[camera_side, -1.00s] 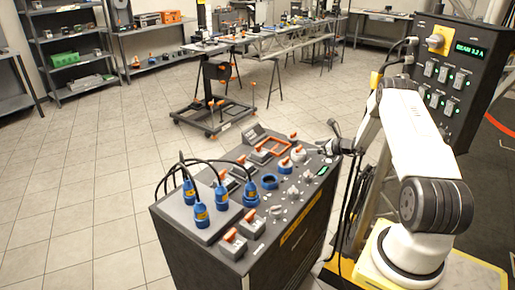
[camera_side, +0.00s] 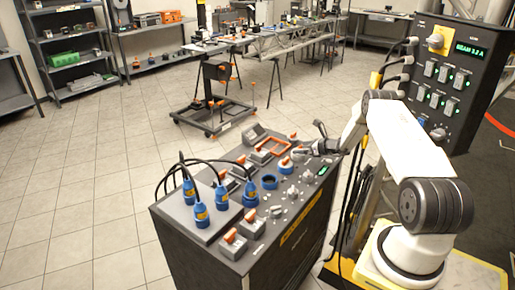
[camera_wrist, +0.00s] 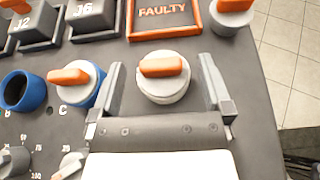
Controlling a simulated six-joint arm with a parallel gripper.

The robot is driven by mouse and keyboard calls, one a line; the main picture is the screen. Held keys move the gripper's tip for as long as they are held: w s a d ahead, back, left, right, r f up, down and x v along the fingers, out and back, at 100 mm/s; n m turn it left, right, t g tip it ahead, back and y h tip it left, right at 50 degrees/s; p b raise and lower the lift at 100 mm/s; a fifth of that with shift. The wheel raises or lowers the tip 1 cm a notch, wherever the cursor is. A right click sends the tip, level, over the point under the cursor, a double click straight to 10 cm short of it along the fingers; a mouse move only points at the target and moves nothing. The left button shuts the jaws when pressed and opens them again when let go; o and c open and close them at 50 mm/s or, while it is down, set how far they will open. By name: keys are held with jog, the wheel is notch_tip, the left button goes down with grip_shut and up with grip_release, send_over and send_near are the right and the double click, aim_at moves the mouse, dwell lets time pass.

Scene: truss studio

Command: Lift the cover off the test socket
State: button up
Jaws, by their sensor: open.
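A round white cover with an orange grip bar (camera_wrist: 163,68) sits on the dark panel in the wrist view, between the two fingers of my gripper (camera_wrist: 160,72). The fingers are open, one on each side of it, with a gap on both sides. A similar white cover with an orange bar (camera_wrist: 72,78) caps a blue socket to its left, near the letter C. In the side view my gripper (camera_side: 304,153) is over the right rear part of the console (camera_side: 330,165). Which cover belongs to the test socket is not labelled in view.
An open blue socket (camera_wrist: 22,92) lies farther left. An orange frame marked FAULTY (camera_wrist: 163,14) and a box marked J6 (camera_wrist: 92,20) are beyond the fingers. Another orange-topped cover (camera_wrist: 235,6) is at upper right. Blue plugs with black cables (camera_side: 202,213) stand on the console's left.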

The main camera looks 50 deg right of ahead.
jog(key=shift+x, duration=1.1)
jog(key=c, duration=1.3)
jog(key=shift+r, duration=0.1)
jog(key=shift+r, duration=0.75)
jog(key=s+a+r, duration=0.8)
jog(key=s+r, duration=0.3)
jog(key=shift+a+r, duration=0.15)
jog(key=shift+a, duration=0.15)
jog(key=shift+s, duration=0.1)
